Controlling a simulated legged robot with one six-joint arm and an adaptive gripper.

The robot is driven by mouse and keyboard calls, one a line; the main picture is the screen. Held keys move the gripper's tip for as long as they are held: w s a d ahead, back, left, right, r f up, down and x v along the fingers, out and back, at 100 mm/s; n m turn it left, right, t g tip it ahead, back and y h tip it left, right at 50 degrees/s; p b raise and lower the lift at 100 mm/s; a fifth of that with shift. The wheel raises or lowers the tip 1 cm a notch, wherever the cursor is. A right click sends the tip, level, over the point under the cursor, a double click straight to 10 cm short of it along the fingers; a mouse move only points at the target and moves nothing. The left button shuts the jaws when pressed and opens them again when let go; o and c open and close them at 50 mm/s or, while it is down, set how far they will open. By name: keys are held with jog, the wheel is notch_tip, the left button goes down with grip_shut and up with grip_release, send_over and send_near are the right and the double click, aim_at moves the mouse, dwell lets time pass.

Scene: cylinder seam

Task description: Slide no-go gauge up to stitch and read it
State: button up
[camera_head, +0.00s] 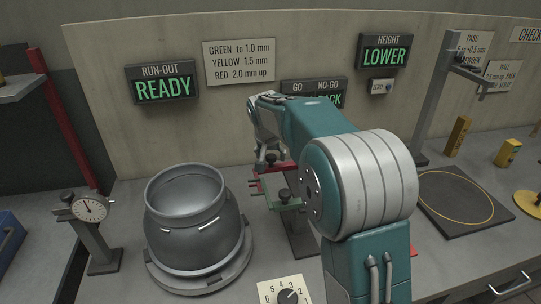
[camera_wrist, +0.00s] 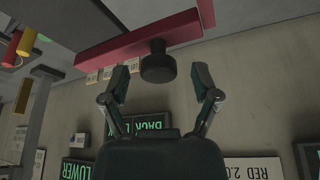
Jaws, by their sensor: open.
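The red gauge bar (camera_wrist: 140,38), apparently the no-go gauge, has a dark round knob (camera_wrist: 158,65). My gripper (camera_wrist: 160,85) is open, its fingers either side of the knob with visible gaps. In the head view my gripper (camera_head: 269,160) is beside the red bar (camera_head: 275,168), which my arm partly hides. A green bar (camera_head: 285,205) with a dark knob sits just below it. The grey cylinder (camera_head: 185,240) stands to the left, apart from the bars, with two pale marks (camera_head: 208,224) on its side that may be stitches.
The GO NO-GO display (camera_head: 297,88) is partly hidden by my arm. The run-out display (camera_head: 163,82) reads READY and the height display (camera_head: 384,51) LOWER. A dial gauge (camera_head: 90,208) stands left of the cylinder. A numbered dial card (camera_head: 284,290) is at the front.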

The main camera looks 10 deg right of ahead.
grip_shut()
jog(key=a, duration=0.5)
jog(key=shift+a, duration=0.1)
grip_release()
jog(key=shift+f, duration=0.1)
jog(key=v, duration=1.2)
